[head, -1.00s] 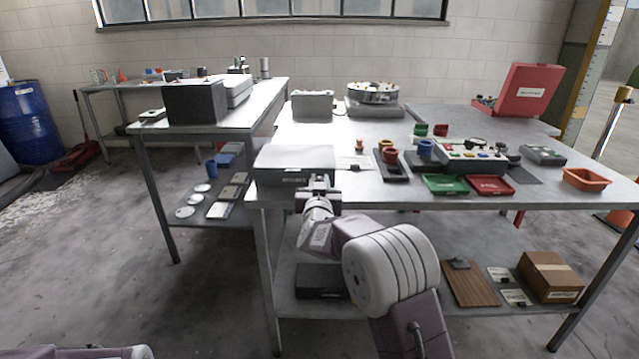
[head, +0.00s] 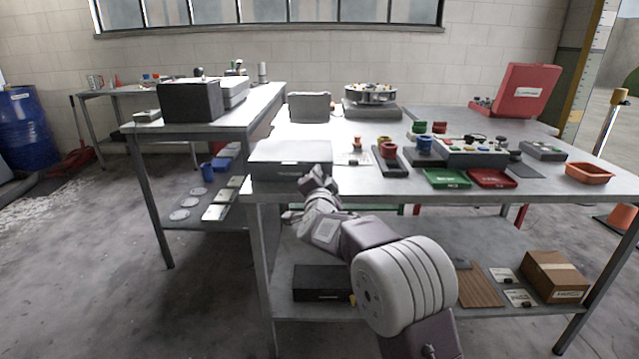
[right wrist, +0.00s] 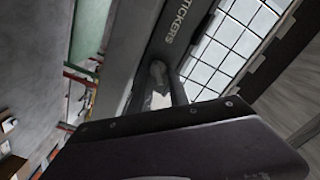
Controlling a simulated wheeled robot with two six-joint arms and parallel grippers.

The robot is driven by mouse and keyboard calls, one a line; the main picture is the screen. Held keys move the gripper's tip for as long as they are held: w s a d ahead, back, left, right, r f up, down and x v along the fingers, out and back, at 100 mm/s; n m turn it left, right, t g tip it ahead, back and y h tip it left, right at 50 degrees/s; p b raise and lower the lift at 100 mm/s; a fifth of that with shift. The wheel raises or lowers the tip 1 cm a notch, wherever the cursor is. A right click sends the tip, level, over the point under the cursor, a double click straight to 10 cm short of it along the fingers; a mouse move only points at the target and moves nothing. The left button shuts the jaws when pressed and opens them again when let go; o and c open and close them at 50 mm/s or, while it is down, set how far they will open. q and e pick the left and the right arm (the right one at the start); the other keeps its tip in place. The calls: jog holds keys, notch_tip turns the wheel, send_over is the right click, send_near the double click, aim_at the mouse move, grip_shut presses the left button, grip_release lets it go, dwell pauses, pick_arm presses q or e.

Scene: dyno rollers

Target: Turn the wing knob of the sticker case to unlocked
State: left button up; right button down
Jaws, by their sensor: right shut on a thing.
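The sticker case (head: 290,152) is a low grey box with a pale lid at the front left corner of the steel table. In the right wrist view its dark front (right wrist: 160,38) bears the word STICKERS and runs at a slant. My right gripper (head: 308,184) is at the case's front face. It is shut on the wing knob (right wrist: 157,73), which shows only in part in the wrist view; my gripper's dark body covers the lower part. The knob is hidden in the head view, and its exact angle is hard to tell. My left gripper is not in view.
A green tray (head: 446,178) and a red tray (head: 492,178) lie along the table's front edge. A black stand with coloured cups (head: 388,152) is right of the case. A black box (head: 322,283) sits on the shelf below. The floor at left is clear.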

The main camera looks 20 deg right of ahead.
jog(key=m+b, duration=0.1)
jog(key=m, duration=0.1)
jog(key=f+m+b, duration=0.1)
jog(key=m+b, duration=0.1)
jog(key=shift+d, duration=0.15)
jog(key=shift+m+b, duration=0.9)
jog(key=shift+m, duration=0.8)
jog(key=c, duration=1.5)
grip_release()
jog(key=shift+c, duration=0.2)
jog(key=shift+s, duration=0.1)
